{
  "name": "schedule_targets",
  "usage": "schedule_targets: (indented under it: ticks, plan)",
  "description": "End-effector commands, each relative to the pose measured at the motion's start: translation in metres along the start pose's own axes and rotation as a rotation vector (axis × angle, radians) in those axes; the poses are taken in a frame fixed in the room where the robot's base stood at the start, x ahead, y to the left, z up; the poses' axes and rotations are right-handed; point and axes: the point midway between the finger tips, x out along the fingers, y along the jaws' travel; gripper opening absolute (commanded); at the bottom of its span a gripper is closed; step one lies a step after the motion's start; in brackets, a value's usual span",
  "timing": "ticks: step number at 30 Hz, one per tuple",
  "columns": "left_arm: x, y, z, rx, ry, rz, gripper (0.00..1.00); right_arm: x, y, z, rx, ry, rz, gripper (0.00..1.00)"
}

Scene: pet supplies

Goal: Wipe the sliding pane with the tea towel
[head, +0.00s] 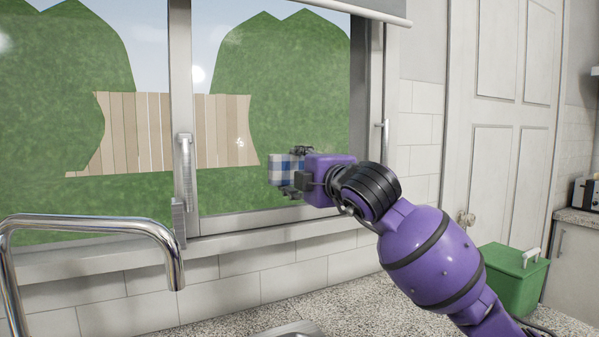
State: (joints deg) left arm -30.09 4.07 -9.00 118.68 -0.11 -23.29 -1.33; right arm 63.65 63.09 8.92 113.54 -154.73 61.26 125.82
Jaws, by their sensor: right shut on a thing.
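The tea towel (283,168) is blue and white checked and looks folded or bunched into a small pad. My right gripper (298,178) is shut on it and holds it in front of the right-hand window pane (285,75), low and right of the pane's middle. I cannot tell whether the towel touches the glass. Which pane is the sliding one is not certain; a handle (185,165) sits on the upright frame between the two panes. A small pale mark (240,143) shows on the right-hand pane. My left gripper is out of view.
A chrome tap (90,222) arches in front of the left pane. The window sill (255,235) runs below the glass, above a speckled worktop (235,325). A green lidded box (515,275) and a toaster (587,192) stand to the right. A rolled blind hangs above.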

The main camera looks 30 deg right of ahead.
Motion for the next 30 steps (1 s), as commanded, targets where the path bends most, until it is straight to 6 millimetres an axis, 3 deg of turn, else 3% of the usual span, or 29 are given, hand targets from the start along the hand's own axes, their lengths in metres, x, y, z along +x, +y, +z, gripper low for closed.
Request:
schedule_targets:
  ticks: [15,23,30]
  plan:
    - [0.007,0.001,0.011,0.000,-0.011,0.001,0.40,-0.002,-0.001,0.036,0.001,-0.001,-0.002,0.32]
    - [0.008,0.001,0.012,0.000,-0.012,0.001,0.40,-0.002,0.000,0.045,0.001,0.000,-0.002,0.32]
    - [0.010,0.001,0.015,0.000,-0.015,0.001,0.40,0.000,0.001,0.066,0.002,-0.001,0.000,0.32]
